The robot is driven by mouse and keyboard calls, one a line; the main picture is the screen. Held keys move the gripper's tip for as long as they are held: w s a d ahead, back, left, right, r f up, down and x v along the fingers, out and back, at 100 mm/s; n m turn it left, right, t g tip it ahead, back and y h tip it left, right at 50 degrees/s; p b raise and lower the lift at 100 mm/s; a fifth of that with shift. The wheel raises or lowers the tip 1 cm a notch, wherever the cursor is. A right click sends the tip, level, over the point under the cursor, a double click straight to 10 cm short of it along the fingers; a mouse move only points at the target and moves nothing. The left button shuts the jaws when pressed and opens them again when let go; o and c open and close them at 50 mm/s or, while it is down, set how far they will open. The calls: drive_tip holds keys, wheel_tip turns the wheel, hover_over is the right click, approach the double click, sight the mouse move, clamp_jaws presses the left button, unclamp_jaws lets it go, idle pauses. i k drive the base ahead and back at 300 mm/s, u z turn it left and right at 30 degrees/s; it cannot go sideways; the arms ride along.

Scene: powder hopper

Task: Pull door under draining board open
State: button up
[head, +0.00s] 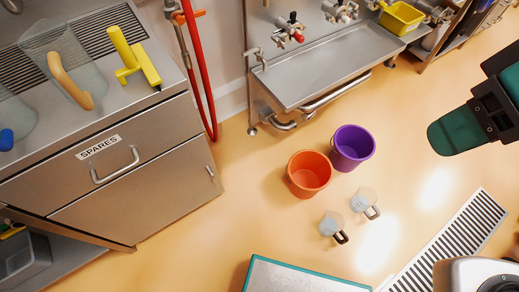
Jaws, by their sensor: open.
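The draining board (100,45) is the slotted steel top at the upper left. Under it is a drawer front labelled SPARES (150,128) with a bar handle. Below that is the steel door (140,200), which looks shut and flush with the cabinet. Its small handle (210,171) is near the door's right edge. My gripper (456,130) shows at the right edge as dark green and black parts, partly cut off by the frame. It is open, far right of the door and apart from it, with nothing seen in it.
An orange bucket (309,174), a purple bucket (352,148) and two jugs (334,226) stand on the floor between cabinet and gripper. A teal-edged platform (300,278) is at the bottom, a floor grate (455,240) at right. Floor just right of the door is clear.

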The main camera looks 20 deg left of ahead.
sight(138, 203)
drive_tip(key=u, duration=1.95)
drive_tip(key=k, duration=1.3)
drive_tip(key=z, duration=0.45)
drive_tip(key=i, duration=0.7)
drive_tip(key=u, duration=0.1)
